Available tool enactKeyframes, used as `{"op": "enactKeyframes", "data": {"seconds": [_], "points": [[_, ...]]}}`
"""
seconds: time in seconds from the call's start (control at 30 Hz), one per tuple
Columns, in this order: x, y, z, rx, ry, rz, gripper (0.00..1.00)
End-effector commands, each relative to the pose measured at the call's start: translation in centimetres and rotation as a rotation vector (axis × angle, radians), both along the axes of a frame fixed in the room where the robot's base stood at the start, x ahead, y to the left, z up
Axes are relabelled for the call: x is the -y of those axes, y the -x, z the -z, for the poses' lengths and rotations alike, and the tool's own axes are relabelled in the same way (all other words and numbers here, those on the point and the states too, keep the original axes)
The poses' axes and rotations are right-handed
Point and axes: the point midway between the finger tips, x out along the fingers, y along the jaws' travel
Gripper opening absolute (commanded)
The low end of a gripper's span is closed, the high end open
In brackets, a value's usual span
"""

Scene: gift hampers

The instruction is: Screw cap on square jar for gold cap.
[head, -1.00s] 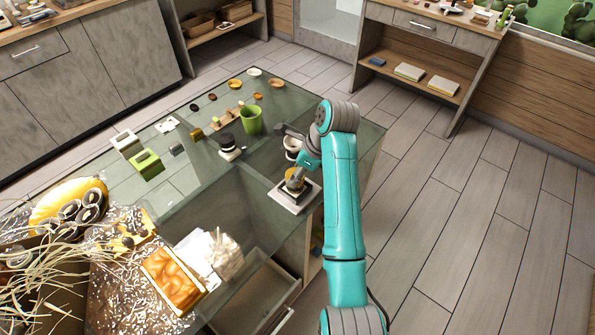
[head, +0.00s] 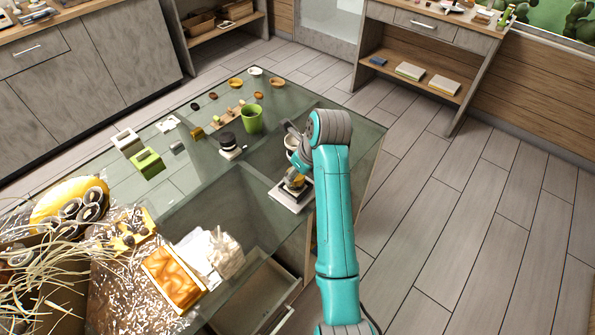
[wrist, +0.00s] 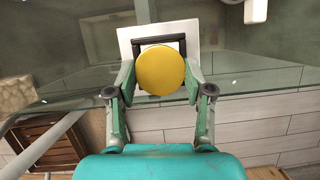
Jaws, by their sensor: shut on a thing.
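The round gold cap (wrist: 162,70) fills the space between the fingers of my gripper (wrist: 160,76) in the wrist view. My gripper is shut on it. In the head view, the gold cap (head: 297,181) is small and partly covered by my wrist, above a white square base (head: 287,198). In the wrist view a dark square frame (wrist: 160,41) on this white base (wrist: 128,36) shows behind the cap. The square jar is hidden under the cap and gripper, so I cannot tell whether the cap sits level on it.
A green cup (head: 252,118) and a black-lidded jar on a white base (head: 229,146) stand to the left. A filled hamper (head: 120,270) is at the front left. The glass table's right edge is close.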

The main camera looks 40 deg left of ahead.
Motion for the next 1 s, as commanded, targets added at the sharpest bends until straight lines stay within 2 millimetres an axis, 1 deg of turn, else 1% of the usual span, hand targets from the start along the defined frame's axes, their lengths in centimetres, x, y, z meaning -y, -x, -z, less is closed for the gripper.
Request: {"op": "enactKeyframes", "data": {"seconds": [0.1, 0.23, 0.33, 0.53, 0.57, 0.6, 0.63, 1.0], "points": [[-0.09, 0.27, 0.09, 0.0, 0.001, 0.125, 0.0], [-0.09, 0.32, 0.12, -0.002, 0.002, 0.239, 0.0], [-0.05, 0.29, 0.09, -0.001, 0.001, 0.277, 0.0], [-0.04, 0.26, 0.08, -0.001, 0.001, 0.281, 0.0], [-0.04, 0.26, 0.08, -0.001, 0.001, 0.281, 0.54], [-0.05, 0.25, 0.07, -0.001, 0.001, 0.281, 0.64], [-0.05, 0.25, 0.07, -0.001, 0.001, 0.28, 0.66], [-0.07, 0.22, 0.02, 0.0, -0.001, 0.279, 0.66]]}}
